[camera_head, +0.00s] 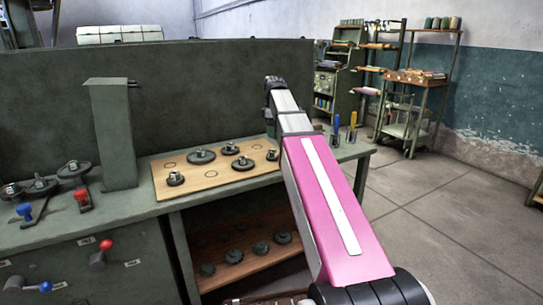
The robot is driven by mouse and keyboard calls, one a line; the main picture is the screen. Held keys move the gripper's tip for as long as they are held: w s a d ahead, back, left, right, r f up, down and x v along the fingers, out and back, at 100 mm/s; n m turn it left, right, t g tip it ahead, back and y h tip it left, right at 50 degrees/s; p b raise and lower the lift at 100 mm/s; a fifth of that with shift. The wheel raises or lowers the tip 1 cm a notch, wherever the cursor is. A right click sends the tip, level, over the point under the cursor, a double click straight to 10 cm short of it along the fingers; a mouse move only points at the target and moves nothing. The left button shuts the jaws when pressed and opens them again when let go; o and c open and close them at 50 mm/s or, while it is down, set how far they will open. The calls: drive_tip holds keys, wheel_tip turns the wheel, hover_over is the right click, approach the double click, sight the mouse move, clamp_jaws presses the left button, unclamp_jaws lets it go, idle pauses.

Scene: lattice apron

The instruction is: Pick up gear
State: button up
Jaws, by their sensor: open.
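Several dark grey gears with metal hubs sit on a wooden board on the green bench. A wide one (201,157) lies near the middle of the board (205,188). A smaller gear (175,179) is at the front left. Other gears lie to the right: one at the back (230,149), one in front of it (242,164) and one by my arm (272,155). Which gear the task means cannot be told. My pink and silver arm reaches over the bench's right part. My gripper is not visible; the arm's far end hides what is behind it.
A green post (113,135) stands left of the board, with more gears (74,169) beyond it. A lower shelf (245,268) holds several gears. Tools with blue and yellow handles (352,120) stand at the bench's right end. Floor (450,230) is clear on the right.

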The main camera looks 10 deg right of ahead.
hover_over(272, 151)
drive_tip(key=s, duration=0.1)
drive_tip(key=f, duration=0.4)
drive_tip(key=shift+d+f, duration=0.25)
drive_tip(key=shift+f, duration=0.15)
drive_tip(key=shift+w+a+f, duration=0.1)
drive_tip(key=shift+a+f, duration=0.05)
drive_tip(key=shift+f, duration=1.15)
drive_tip(key=shift+a+f, duration=0.1)
drive_tip(key=shift+f, duration=1.15)
drive_tip(key=c, duration=1.1)
